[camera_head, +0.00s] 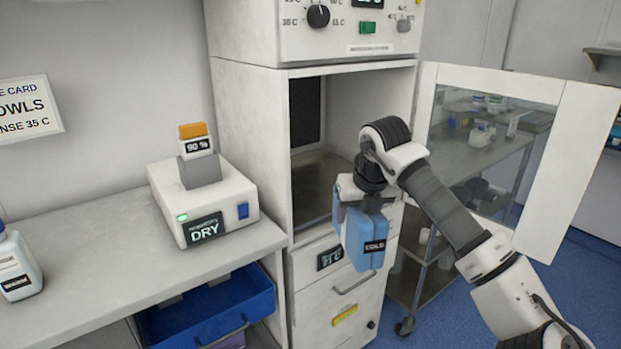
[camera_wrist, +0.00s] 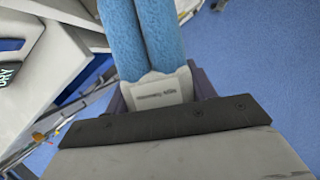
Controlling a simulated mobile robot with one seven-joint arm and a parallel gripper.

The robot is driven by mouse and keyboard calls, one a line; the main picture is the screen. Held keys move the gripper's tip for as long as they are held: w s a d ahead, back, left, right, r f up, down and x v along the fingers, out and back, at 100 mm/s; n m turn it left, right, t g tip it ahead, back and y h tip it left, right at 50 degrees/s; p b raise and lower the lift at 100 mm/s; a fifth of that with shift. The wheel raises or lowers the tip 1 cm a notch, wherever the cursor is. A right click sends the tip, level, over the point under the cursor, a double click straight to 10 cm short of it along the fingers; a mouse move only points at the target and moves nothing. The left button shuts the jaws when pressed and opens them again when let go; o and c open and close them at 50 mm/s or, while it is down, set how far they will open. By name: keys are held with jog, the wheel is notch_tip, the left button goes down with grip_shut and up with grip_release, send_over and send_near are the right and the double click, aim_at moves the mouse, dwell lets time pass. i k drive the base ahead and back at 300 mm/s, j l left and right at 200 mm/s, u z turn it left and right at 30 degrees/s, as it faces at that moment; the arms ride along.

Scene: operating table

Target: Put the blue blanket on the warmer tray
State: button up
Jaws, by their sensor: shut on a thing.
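The blue blanket (camera_head: 362,236) hangs from my gripper (camera_head: 364,205) as a folded block with a dark label. In the wrist view the blanket (camera_wrist: 150,38) shows as two fuzzy blue rolls with a pale printed tag between the jaws. My gripper (camera_wrist: 158,92) is shut on it. The warmer cabinet (camera_head: 252,140) stands open, and its brownish tray (camera_head: 315,182) lies inside at the bottom of the opening. The blanket is in front of the opening, below the tray level and apart from it. My arm and gripper hide the tray's right part.
The cabinet's glazed door (camera_head: 568,150) is swung open to the right, close behind my arm. A bench (camera_head: 95,262) on the left bears a white dryer unit (camera_head: 205,200) and a bottle (camera_head: 17,268). A blue bin (camera_head: 205,312) sits below. Drawers (camera_head: 340,305) lie under the opening.

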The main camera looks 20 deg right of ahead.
aim_at(316, 189)
jog(key=i+l+u, duration=0.1)
jog(key=i+l, duration=0.3)
jog(key=i, duration=0.2)
jog(key=i+l+u, duration=0.1)
jog(key=i+l, duration=0.35)
jog(key=i, duration=0.1)
